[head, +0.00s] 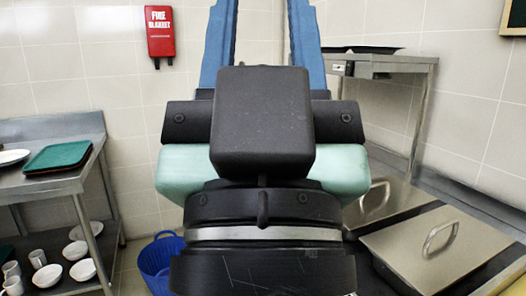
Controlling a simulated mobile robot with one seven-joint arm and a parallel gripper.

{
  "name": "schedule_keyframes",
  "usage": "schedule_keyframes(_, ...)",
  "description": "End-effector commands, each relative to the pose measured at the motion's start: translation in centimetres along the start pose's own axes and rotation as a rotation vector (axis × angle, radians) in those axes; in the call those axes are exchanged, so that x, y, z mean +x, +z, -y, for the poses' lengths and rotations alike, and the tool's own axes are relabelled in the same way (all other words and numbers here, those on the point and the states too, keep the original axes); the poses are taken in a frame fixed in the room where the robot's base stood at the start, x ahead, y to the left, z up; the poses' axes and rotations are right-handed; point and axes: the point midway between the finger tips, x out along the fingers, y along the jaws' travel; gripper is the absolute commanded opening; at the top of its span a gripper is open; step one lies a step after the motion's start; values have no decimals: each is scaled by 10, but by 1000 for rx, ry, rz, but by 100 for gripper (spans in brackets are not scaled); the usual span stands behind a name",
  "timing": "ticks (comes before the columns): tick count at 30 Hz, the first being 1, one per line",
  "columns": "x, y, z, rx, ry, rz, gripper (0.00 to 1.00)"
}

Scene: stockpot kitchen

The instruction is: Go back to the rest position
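My gripper (262,30) is large in the middle of the head view, seen from behind. Its two blue fingers point up and stand wide apart, and only tiled wall shows between them. The fingertips are cut off by the top edge. The gripper is open, and no held object shows in the visible gap.
A steel table (50,185) with green trays (58,157) stands left, with white bowls and cups on its lower shelf. A blue basket (160,262) is low beside my arm. Lidded steel containers (428,245) and a raised steel shelf (385,62) are right.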

Motion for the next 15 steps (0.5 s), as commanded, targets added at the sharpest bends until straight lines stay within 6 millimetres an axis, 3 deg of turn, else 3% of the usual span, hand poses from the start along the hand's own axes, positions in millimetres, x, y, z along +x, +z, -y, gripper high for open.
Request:
schedule_keyframes(1, 24, -22, 0, 0, 0, 1, 40)
schedule_keyframes(15, 124, -116, 0, 1, -1, 1, 40)
